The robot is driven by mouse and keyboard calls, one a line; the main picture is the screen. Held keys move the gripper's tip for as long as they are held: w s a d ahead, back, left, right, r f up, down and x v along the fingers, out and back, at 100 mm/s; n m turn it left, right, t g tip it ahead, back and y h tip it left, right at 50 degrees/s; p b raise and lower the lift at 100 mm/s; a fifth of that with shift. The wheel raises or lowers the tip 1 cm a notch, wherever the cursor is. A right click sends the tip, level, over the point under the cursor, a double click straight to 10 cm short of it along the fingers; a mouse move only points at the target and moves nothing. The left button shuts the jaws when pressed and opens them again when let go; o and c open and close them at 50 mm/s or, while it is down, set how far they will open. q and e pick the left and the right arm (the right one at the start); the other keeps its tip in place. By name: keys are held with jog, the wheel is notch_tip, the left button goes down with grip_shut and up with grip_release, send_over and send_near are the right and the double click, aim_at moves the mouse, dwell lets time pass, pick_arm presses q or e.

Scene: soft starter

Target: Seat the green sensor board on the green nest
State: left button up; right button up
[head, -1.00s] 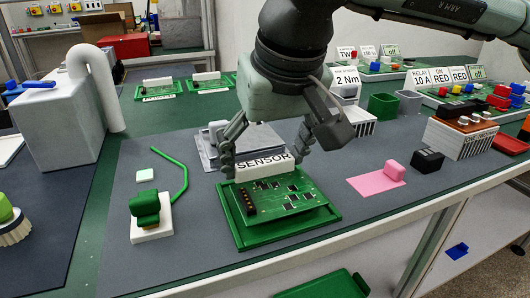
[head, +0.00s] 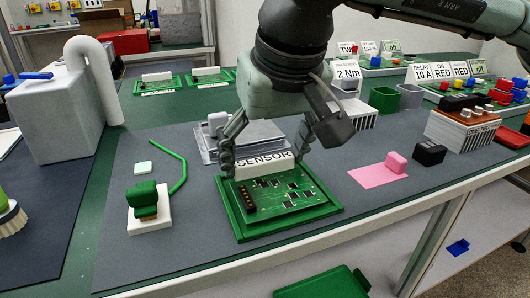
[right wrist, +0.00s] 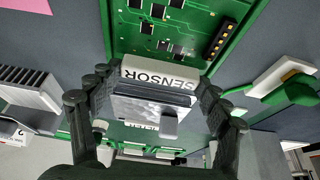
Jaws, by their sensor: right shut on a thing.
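The green sensor board (head: 280,196) carries dark chips, a black connector strip and a white block labelled SENSOR (head: 264,166). It lies within the outline of the green nest (head: 325,211), whose rim shows around it. Whether it is fully flat in the nest cannot be told. My right gripper (head: 264,158) is shut on the SENSOR block from both sides. In the right wrist view the fingers hold the same SENSOR block (right wrist: 160,76), with the board (right wrist: 180,28) beyond it. My left gripper is not in view.
A grey fixture (head: 240,140) stands just behind the nest. A pink mat with a pink block (head: 379,172) and a black block (head: 430,153) lie to the right. A white base with a green block (head: 149,205) and a bent green rod (head: 181,172) lie left.

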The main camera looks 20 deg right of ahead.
jog(key=shift+f, duration=0.35)
jog(key=o, duration=1.2)
jog(key=shift+r, duration=0.1)
jog(key=v, duration=1.2)
